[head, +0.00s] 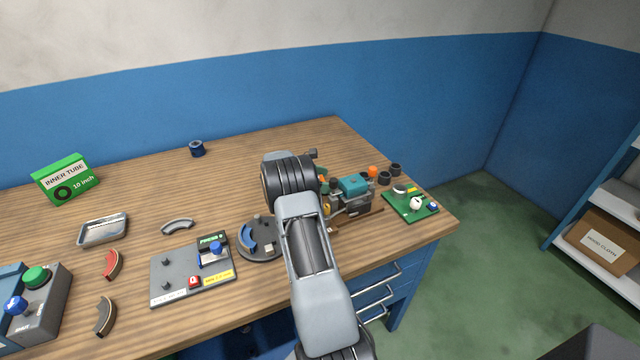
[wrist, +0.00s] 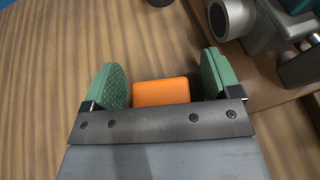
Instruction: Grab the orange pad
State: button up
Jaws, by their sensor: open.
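The orange pad (wrist: 160,92) is a small block with rounded edges in the wrist view, lying over the wooden bench top. My gripper (wrist: 163,62) is open, with one green finger pad on each side of the orange block. Small gaps show between the block and both fingers, wider on the right. The block's near side is hidden behind the dark gripper bar. In the head view my arm hides most of the gripper and the spot around it.
A grey and teal machine (head: 352,190) stands close on the right, also at upper right in the wrist view (wrist: 232,18). A green board (head: 410,205) and dark cylinders (head: 384,178) are beyond it. A round grey plate (head: 262,250) is left of my arm.

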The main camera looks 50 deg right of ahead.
jog(key=c, duration=1)
